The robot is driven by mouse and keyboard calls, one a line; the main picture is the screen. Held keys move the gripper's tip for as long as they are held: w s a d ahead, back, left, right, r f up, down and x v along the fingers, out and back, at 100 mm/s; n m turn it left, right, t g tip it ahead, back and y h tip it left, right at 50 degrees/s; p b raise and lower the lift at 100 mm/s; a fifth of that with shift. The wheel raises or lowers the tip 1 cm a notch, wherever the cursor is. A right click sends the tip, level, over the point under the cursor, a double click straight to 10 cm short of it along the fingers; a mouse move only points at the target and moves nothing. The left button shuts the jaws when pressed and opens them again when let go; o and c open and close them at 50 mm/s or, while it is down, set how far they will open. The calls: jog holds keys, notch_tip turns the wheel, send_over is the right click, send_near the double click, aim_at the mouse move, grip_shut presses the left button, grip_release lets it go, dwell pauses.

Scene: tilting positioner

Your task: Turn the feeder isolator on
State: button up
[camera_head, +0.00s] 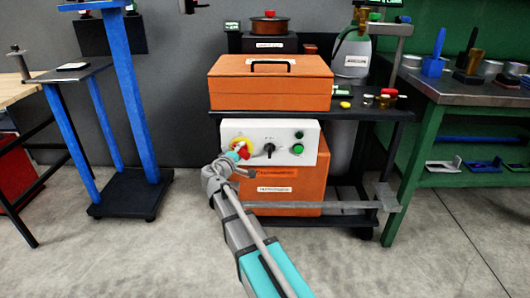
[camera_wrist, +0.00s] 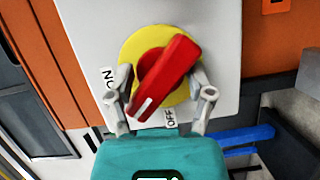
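The feeder isolator is a red handle (camera_wrist: 168,75) on a round yellow plate (camera_wrist: 128,52), fixed to a white panel. In the wrist view the handle is tilted, and its white-marked end points down-left, between the ON label (camera_wrist: 108,78) at left and the OFF label (camera_wrist: 172,118) below. My gripper (camera_wrist: 160,85) is open, with one finger on each side of the handle, over the yellow plate. I cannot tell whether either finger touches the handle. In the head view my gripper (camera_head: 239,152) partly covers the isolator, whose yellow plate (camera_head: 243,142) shows behind it.
The white panel (camera_head: 285,130) also has a black rotary switch (camera_head: 268,150) just right of the isolator, and green buttons (camera_head: 297,149) further right. An orange toolbox (camera_head: 270,90) sits above. A green workbench (camera_head: 450,100) stands right, a blue-posted stand (camera_head: 130,95) left.

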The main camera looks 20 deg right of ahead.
jog(key=shift+f+n+b, duration=0.25)
jog(key=shift+n+b, duration=0.1)
jog(key=shift+n, duration=0.15)
jog(key=shift+s+a+r+n, duration=0.15)
jog(key=shift+s+r+n, duration=0.05)
jog(key=shift+s+n, duration=0.1)
jog(key=f+v, duration=0.1)
jog(key=v, duration=1.2)
jog(key=s+d+r+m+g+y+p, duration=0.2)
jog(key=s+d+r+m+g+p, duration=0.55)
jog(key=p, duration=1.05)
jog(key=s+d+r+g+y+p, duration=0.1)
jog(key=s+r+g+y+p, duration=0.1)
jog(key=r+p, duration=0.3)
jog(key=s+d+r+m+g+y+p, duration=0.1)
jog(key=s+r+p, duration=0.4)
jog(key=p, duration=0.6)
jog(key=shift+d+g+y+p, duration=0.4)
jog(key=shift+g+y, duration=0.25)
jog(key=shift+y, duration=0.55)
